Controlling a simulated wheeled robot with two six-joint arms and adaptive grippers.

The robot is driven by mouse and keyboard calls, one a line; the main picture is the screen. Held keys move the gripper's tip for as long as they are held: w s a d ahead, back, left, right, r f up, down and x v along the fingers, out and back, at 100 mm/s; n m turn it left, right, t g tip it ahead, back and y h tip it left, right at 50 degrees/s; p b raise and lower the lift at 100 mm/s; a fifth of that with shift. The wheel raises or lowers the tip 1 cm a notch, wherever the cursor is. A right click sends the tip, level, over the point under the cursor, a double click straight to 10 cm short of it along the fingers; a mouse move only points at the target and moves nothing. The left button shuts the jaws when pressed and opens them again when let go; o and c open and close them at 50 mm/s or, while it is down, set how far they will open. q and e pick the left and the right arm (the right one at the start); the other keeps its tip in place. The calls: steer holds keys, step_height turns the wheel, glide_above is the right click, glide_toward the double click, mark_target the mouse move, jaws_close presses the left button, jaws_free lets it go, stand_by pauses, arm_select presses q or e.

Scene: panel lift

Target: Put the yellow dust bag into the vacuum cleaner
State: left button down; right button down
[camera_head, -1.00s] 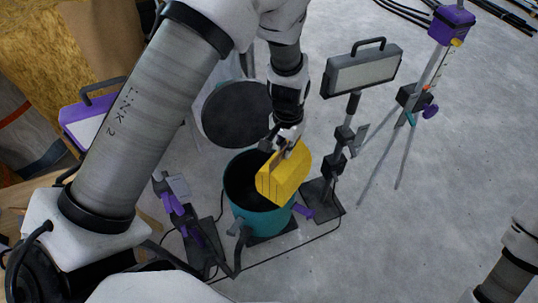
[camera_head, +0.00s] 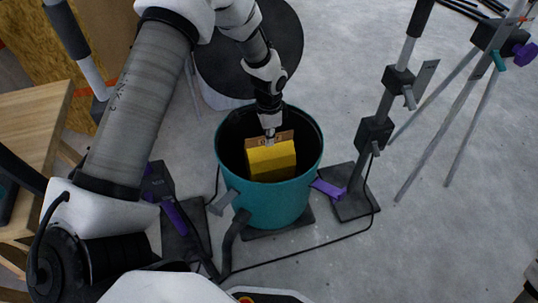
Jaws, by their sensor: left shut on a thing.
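The yellow dust bag (camera_head: 271,160) has a brown top plate and hangs upright in the mouth of the vacuum cleaner (camera_head: 262,208), a teal open drum with a dark inside. My left gripper (camera_head: 269,134) is shut on the bag's top plate, coming down from above. The bag's lower edge is close to the drum's near rim; whether it touches anything inside cannot be told. The round black lid (camera_head: 250,45) is off the drum, behind it. My right gripper is not in view.
A lamp stand (camera_head: 374,135) with a dark base is right of the drum, and a tripod (camera_head: 462,110) farther right. Another dark stand base (camera_head: 186,228) is at left. A cable runs across the floor. A wooden table (camera_head: 33,125) is at far left. Grey floor is free at right.

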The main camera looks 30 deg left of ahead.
mark_target(269, 159)
arm_select(q)
step_height(269, 159, down, 11)
steer(key=b, duration=0.5)
steer(key=shift+r, duration=0.35)
steer(key=c, duration=1.3)
jaws_free()
step_height(269, 159, up, 12)
steer(key=p, duration=0.6)
steer(key=shift+p, duration=0.35)
